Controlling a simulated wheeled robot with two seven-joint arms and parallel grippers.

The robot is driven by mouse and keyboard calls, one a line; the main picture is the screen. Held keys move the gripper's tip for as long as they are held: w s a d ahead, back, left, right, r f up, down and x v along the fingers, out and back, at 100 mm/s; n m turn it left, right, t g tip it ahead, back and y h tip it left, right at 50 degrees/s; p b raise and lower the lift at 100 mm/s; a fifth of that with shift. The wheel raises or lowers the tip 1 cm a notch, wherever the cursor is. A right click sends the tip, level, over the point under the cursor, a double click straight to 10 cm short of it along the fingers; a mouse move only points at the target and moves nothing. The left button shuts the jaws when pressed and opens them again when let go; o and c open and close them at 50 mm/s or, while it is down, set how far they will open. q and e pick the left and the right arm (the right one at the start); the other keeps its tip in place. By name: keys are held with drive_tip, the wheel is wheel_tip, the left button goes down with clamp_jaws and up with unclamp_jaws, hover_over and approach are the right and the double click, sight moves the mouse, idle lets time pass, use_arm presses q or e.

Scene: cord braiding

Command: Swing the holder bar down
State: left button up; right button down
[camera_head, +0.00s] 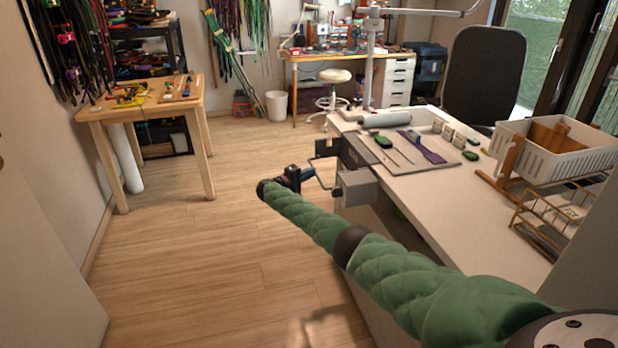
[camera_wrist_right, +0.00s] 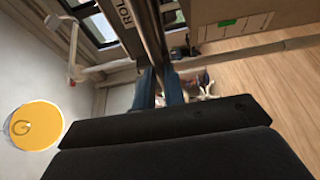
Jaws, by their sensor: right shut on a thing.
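My right gripper (camera_head: 308,174) is beside the near-left edge of the workbench, at the end of my green-sleeved arm. Its fingers also show in the right wrist view (camera_wrist_right: 158,88), closed around a narrow dark bar (camera_wrist_right: 152,45) that runs up between them. I take this to be the holder bar. In the head view a thin bent metal rod (camera_head: 321,182) shows right at the gripper, beside a grey block (camera_head: 356,187) on the bench edge. The grip itself is too small to see clearly there. My left gripper is out of view.
The workbench (camera_head: 420,205) carries a board with tools (camera_head: 418,152), a grey roll (camera_head: 385,120), a white basket (camera_head: 560,150) and a wire rack (camera_head: 548,215). A dark plate (camera_head: 326,147) juts from the bench edge. The floor (camera_head: 190,255) left of the bench is clear.

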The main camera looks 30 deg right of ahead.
drive_tip(key=shift+d+f+n+h+b, duration=0.1)
drive_tip(key=shift+f+n+h+b, duration=0.65)
drive_tip(key=shift+b, duration=1.15)
drive_tip(key=shift+m+h, duration=0.25)
drive_tip(key=shift+h, duration=0.1)
drive_tip(key=c, duration=1.5)
unclamp_jaws()
drive_tip(key=shift+f, duration=0.1)
drive_tip(key=v, duration=0.7)
drive_tip(key=shift+s+a, duration=0.15)
drive_tip(key=shift+a, duration=0.2)
